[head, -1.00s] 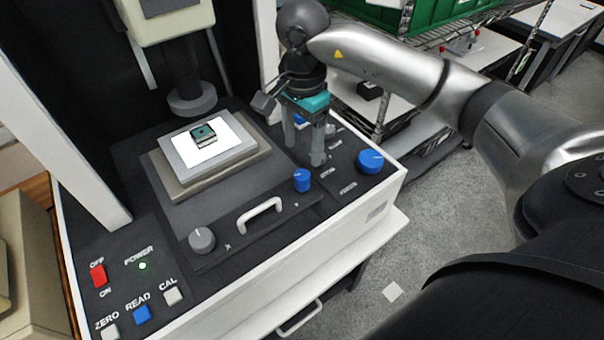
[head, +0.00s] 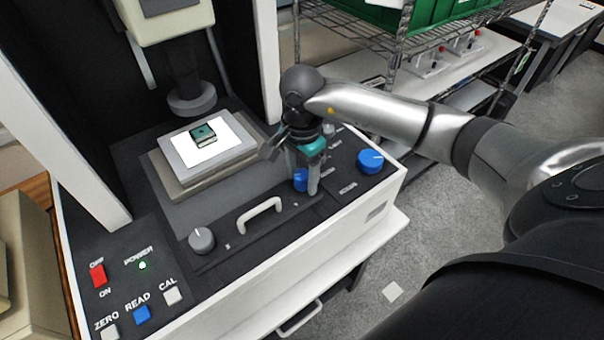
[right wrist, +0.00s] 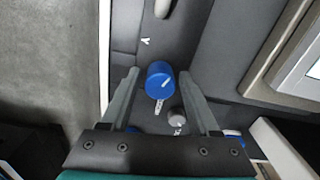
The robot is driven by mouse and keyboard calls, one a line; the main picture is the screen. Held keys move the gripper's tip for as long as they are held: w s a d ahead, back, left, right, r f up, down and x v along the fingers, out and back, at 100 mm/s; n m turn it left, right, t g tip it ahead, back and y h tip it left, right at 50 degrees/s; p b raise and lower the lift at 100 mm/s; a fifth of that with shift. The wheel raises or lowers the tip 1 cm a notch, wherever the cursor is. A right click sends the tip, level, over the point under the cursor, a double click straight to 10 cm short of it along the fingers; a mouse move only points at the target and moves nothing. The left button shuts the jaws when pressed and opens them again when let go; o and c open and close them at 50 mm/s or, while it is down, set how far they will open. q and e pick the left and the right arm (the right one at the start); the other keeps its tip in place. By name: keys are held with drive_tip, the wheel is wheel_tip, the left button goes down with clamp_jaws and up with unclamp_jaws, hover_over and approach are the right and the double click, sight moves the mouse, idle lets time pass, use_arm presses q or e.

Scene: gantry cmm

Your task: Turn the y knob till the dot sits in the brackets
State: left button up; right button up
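The small blue knob (head: 300,180) sits at the right end of the front strip, partly hidden by my right gripper (head: 303,190). In the right wrist view the blue knob (right wrist: 159,80) shows between the two open fingers (right wrist: 159,73), with a gap on each side. A white Y mark (right wrist: 146,41) lies close to it. The fingers point down over the knob and I see no grip on it. No dot or brackets can be made out in either view. My left gripper is out of view.
A grey knob (head: 201,240) and a white handle (head: 260,215) share the strip. A large blue knob (head: 371,161) stands right of my gripper. A lit stage (head: 225,145) with a small dark part lies behind. The wire shelf (head: 425,40) is at the back right.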

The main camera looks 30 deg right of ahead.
clamp_jaws()
drive_tip(key=shift+m, duration=0.3)
idle(0.3)
drive_tip(key=m+b, duration=0.1)
drive_tip(key=m, duration=0.2)
drive_tip(key=shift+m, duration=0.3)
drive_tip(key=m, duration=0.5)
drive_tip(key=shift+m+b, duration=0.3)
drive_tip(key=m, duration=0.9)
drive_tip(key=shift+m, duration=0.3)
drive_tip(key=shift+o, duration=1.2)
unclamp_jaws()
